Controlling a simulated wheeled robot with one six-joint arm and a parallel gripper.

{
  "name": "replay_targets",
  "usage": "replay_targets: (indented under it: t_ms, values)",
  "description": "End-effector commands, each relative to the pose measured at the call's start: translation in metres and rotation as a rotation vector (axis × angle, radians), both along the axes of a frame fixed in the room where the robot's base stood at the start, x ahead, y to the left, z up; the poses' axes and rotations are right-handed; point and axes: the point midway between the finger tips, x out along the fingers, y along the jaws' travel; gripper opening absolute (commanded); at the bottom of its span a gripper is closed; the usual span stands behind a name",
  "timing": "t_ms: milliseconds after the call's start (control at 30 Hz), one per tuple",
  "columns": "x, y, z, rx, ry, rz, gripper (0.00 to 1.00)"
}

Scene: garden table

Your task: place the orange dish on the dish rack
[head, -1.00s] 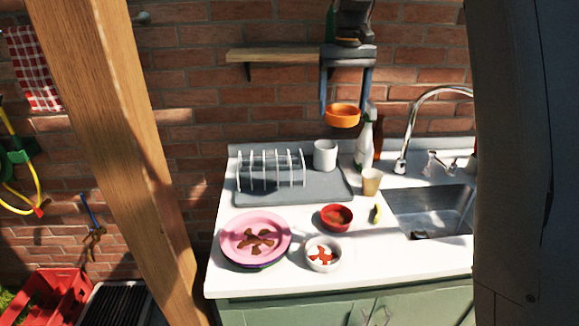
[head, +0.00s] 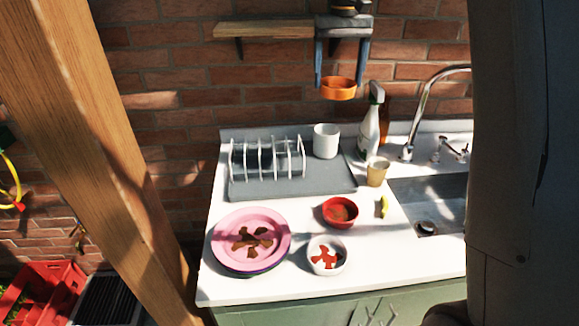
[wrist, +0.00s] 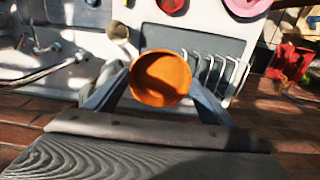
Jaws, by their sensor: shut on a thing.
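The orange dish (head: 338,89) is a small round bowl held in the air above the back of the counter. My gripper (head: 340,82) is shut on it, with a finger at each side. In the wrist view the orange dish (wrist: 160,78) sits between the two fingers of my gripper (wrist: 158,85) and looks empty, with a shadow inside. The dish rack (head: 267,158) has white wire dividers and stands on a grey mat at the back left of the counter, to the left of and below the dish. Its wires also show in the wrist view (wrist: 215,72).
A white mug (head: 326,141) stands beside the rack on the grey mat (head: 300,185). A spray bottle (head: 370,130) and a tan cup (head: 377,172) stand right of it. Pink plates (head: 250,225), a red bowl (head: 340,212) and a white bowl (head: 327,256) fill the front. A wall shelf (head: 265,30) is above.

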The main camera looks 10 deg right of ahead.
Motion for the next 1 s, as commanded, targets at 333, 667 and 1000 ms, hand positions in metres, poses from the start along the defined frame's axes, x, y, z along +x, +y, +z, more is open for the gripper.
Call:
replay_targets:
  t_ms: [333, 667, 1000]
  values:
    - [0.006, 0.000, -0.023, 0.000, 0.000, 0.000, 0.51]
    - [0.019, 0.000, -0.067, 0.000, 0.001, 0.000, 0.51]
    - [0.025, 0.000, -0.092, 0.000, 0.000, 0.000, 0.51]
